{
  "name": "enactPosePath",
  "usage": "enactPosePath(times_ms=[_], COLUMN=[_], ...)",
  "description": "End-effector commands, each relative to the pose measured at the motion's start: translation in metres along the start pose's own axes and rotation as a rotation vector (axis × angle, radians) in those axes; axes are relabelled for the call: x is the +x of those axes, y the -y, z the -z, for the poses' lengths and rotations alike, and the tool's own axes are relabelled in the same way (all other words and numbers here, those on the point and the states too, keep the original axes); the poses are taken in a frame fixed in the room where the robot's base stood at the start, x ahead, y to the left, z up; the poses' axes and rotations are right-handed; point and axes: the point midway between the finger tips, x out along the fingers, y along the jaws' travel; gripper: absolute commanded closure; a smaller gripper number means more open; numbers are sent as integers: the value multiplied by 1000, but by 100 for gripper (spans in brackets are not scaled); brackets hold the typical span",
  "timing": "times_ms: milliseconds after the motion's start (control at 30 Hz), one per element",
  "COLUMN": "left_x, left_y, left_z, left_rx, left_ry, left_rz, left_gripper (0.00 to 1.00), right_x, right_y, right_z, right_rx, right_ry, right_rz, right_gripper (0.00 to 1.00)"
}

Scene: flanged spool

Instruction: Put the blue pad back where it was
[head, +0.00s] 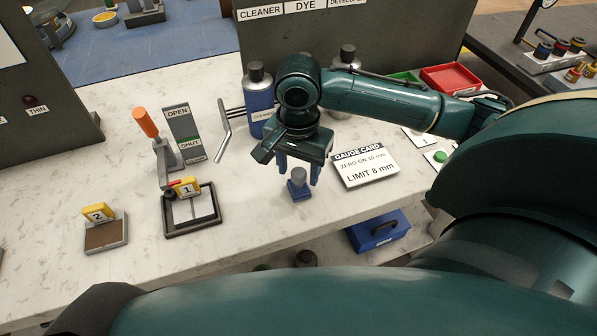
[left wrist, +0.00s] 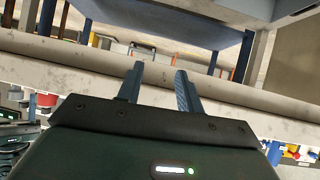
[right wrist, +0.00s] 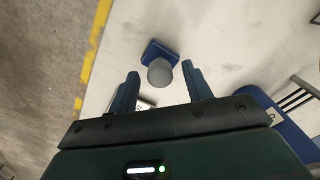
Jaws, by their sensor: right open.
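The blue pad (head: 298,190) is a small blue block with a grey round knob (head: 299,175) on top. It stands on the white marbled bench near its front edge. My right gripper (head: 299,172) points down over it, jaws open, with the knob showing between the fingers. In the right wrist view the pad (right wrist: 155,48) and knob (right wrist: 160,72) lie just beyond and between the open fingertips (right wrist: 160,69); no contact shows. My left gripper (left wrist: 158,76) is open and empty in the left wrist view, facing the bench side; it is not clear in the head view.
A gauge card (head: 365,167) lies right of the pad. Left are a lever stand (head: 183,133), a framed tray marked 1 (head: 214,216) and a block marked 2 (head: 105,238). Bench between tray and pad is clear.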

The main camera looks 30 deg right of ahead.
Motion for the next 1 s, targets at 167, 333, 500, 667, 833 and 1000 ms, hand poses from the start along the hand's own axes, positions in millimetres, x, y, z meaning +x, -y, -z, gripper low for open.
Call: enactPosePath(times_ms=[167,333,500,667,833,1000], left_x=[-4,-5,-6,-5,-4,-4], left_y=[2,3,4,4,5,5], left_z=[6,4,2,-2,-3,-2], left_rx=[0,-3,-7,-8,-9,-9], left_ry=[2,14,23,32,35,34], left_rz=[4,10,14,16,17,17], left_gripper=[64,64,64,64,64,64], right_x=[-43,-77,-96,-102,-102,-101], right_y=[1,1,1,0,0,0], right_z=[0,0,0,0,0,0], right_rx=[-2,-1,0,0,0,0], right_ry=[-1,-1,0,0,0,0], right_rz=[5,4,2,0,0,0], right_gripper=[50,50,50,50,50,50])
